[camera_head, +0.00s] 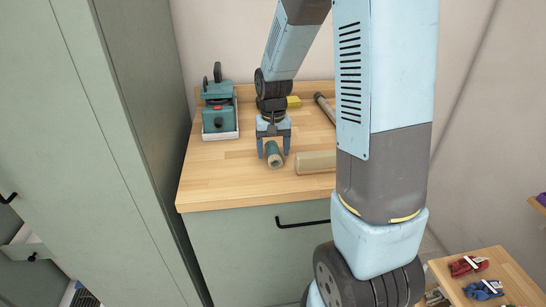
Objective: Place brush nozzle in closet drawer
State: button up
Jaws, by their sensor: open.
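My gripper (273,151) points down over the wooden counter. Its fingers are open, one on each side of a short teal cylindrical piece with a pale round end (274,160), which may be the brush nozzle. The piece lies on the counter, and I cannot tell whether the fingers touch it. A tall grey-green closet (75,130) stands at the left.
My arm hides the counter's right part. A low wooden table (510,268) with red and blue items stands lower right.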

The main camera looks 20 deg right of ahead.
jog(key=shift+f, duration=0.55)
jog(key=shift+c, duration=0.5)
jog(key=c, duration=1)
jog(key=shift+r, duration=0.1)
jog(key=shift+r, duration=0.3)
notch_tip(320, 180, up, 2)
jog(key=shift+r, duration=0.1)
jog(key=s+r, duration=0.3)
jog(key=s, duration=0.1)
jog(key=s+r, duration=0.3)
jog(key=s, duration=0.2)
jog(key=s+r, duration=0.4)
jog(key=s, duration=0.1)
